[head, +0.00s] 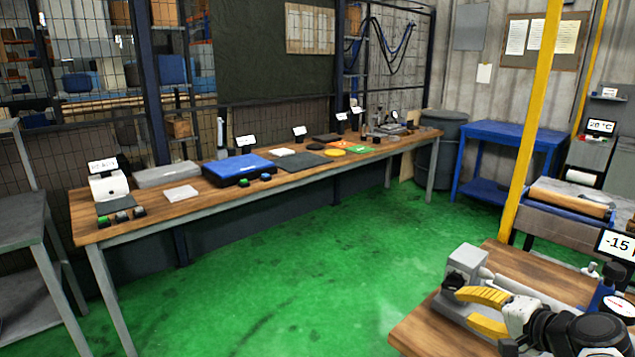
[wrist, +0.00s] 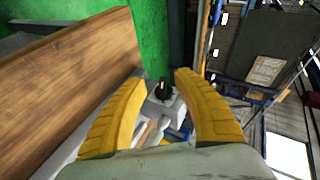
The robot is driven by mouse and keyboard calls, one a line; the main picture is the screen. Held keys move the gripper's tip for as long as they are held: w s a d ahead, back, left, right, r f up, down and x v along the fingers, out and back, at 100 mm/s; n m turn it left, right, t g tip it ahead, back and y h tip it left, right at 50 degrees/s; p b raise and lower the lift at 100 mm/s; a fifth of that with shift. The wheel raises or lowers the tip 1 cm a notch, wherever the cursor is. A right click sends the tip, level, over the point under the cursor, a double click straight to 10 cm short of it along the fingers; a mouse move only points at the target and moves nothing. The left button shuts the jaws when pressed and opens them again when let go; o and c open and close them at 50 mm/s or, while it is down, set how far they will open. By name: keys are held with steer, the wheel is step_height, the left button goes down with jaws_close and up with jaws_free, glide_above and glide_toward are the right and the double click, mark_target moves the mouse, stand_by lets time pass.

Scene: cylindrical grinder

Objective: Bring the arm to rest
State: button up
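My gripper (head: 464,306) is at the lower right of the head view, low over the wooden bench (head: 420,330) at the right. Its two yellow fingers point left and stand apart. In the wrist view the fingers of my gripper (wrist: 160,80) are also spread, with nothing held between them. A grey block (head: 467,262) with a dark knob stands close by the fingertips. A grey part with a black knob (wrist: 163,92) shows through the gap between the fingers; whether the fingers touch it, I cannot tell.
A yellow post (head: 535,120) rises behind the bench. A long wooden table (head: 300,180) with several tools stands at the back. The green floor (head: 270,280) between is clear.

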steer(key=s+a+r+n+g+h, duration=0.1)
steer(key=s+a+n+g+h, duration=0.2)
steer(key=s+a+n, duration=0.8)
steer(key=shift+s+a+r+n+g+h, duration=0.25)
steer(key=shift+s+a+g, duration=0.55)
steer(key=shift+s+a, duration=1.6)
steer(key=shift+w+a, duration=0.1)
steer(key=shift+w, duration=0.1)
